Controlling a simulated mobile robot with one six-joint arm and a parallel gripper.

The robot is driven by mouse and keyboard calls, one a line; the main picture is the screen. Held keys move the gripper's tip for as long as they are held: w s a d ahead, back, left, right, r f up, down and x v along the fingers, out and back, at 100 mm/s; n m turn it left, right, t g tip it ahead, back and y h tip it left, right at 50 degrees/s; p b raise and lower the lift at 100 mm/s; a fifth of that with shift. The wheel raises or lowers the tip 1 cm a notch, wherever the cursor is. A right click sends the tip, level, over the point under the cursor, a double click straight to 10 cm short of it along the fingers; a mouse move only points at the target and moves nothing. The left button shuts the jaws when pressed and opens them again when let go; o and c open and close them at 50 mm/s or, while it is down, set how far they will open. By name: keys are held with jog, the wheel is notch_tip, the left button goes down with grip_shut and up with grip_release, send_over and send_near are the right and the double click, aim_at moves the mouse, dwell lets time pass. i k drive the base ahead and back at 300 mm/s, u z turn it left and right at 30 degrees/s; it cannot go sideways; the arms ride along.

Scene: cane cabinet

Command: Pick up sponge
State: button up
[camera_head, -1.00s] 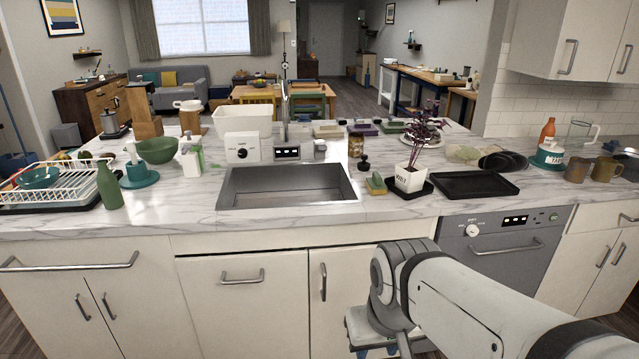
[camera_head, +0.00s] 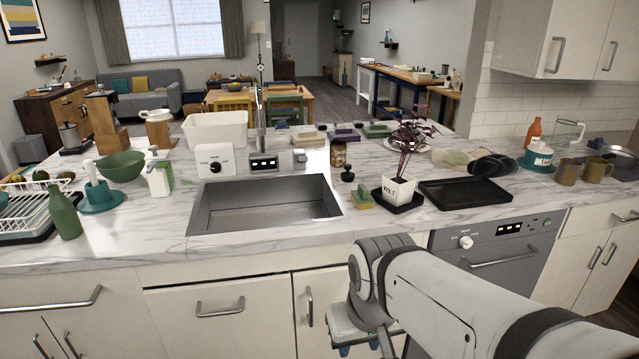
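A small yellow and green sponge (camera_head: 362,198) lies on the marble counter, just right of the sink's right edge and left of the white plant pot. My gripper (camera_head: 358,347) hangs low in front of the cabinet doors, below the counter edge, and is apart from the sponge. Its fingertips are partly cut off at the bottom of the view, so I cannot tell whether it is open or shut.
The sink (camera_head: 265,205) is left of the sponge. The plant pot (camera_head: 398,188) stands close on the right, with a black tray (camera_head: 470,192) beyond. A dark stopper (camera_head: 348,173) stands just behind the sponge. The counter strip in front is clear.

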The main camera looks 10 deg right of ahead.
aim_at(362, 200)
jog(key=i, duration=1.3)
jog(key=u, duration=0.05)
